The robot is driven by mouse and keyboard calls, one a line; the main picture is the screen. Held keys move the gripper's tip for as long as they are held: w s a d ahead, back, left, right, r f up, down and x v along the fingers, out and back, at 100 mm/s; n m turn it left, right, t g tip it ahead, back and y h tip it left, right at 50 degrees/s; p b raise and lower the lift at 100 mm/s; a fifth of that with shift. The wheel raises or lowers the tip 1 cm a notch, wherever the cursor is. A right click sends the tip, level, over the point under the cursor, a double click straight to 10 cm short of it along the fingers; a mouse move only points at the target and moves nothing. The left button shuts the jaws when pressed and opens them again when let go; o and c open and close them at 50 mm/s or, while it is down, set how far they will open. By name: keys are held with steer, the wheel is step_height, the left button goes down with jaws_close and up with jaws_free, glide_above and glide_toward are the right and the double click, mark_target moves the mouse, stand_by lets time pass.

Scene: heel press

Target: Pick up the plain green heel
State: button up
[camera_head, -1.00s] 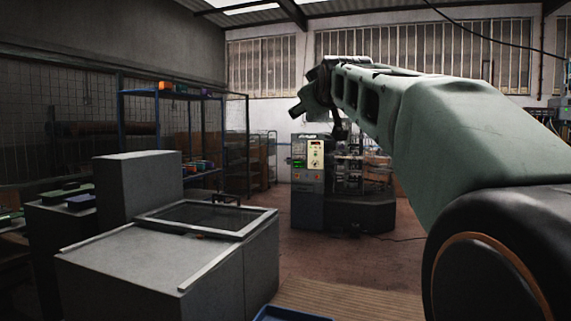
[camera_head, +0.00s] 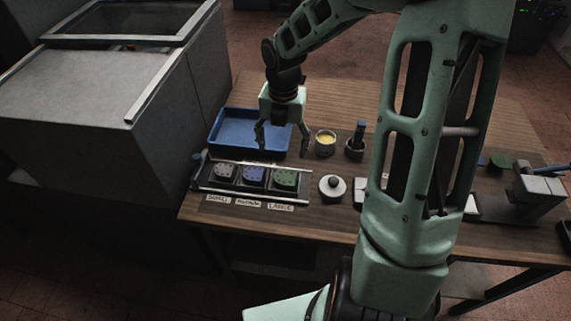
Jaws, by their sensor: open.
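A rack (camera_head: 209,187) on the wooden table holds three pieces side by side: a grey one (camera_head: 226,171), a blue one (camera_head: 254,175) and a green one (camera_head: 285,179) at the right. All three seem to have small dark spots or holes on top. A dark green piece (camera_head: 497,161) also lies at the right of the table, partly behind my arm; I cannot tell whether it is a heel. My gripper (camera_head: 281,148) is open and empty, pointing down over the front right of the blue tray, just behind the rack. Its height above the table is hard to tell.
The blue tray (camera_head: 222,131) stands behind the rack. A yellow-filled cup (camera_head: 325,142), a dark pot (camera_head: 354,148) and a white round lidded item (camera_head: 332,187) stand to the right. A grey clamp-like device (camera_head: 540,185) is at the right edge. A grey cabinet (camera_head: 85,115) borders the left.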

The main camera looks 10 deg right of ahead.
steer(key=s, duration=0.1)
glide_above(284, 177)
steer(key=shift+n, duration=0.4)
steer(key=f, duration=0.5)
steer(key=shift+a+f+b, duration=0.2)
steer(key=shift+b, duration=0.15)
steer(key=shift+d+f, duration=0.15)
steer(key=shift+f, duration=1.35)
steer(key=shift+d+f, duration=0.1)
steer(key=shift+f, duration=1.35)
steer(key=shift+c, duration=0.7)
steer(key=c, duration=1.1)
steer(key=shift+c, duration=0.2)
steer(key=shift+r, duration=0.1)
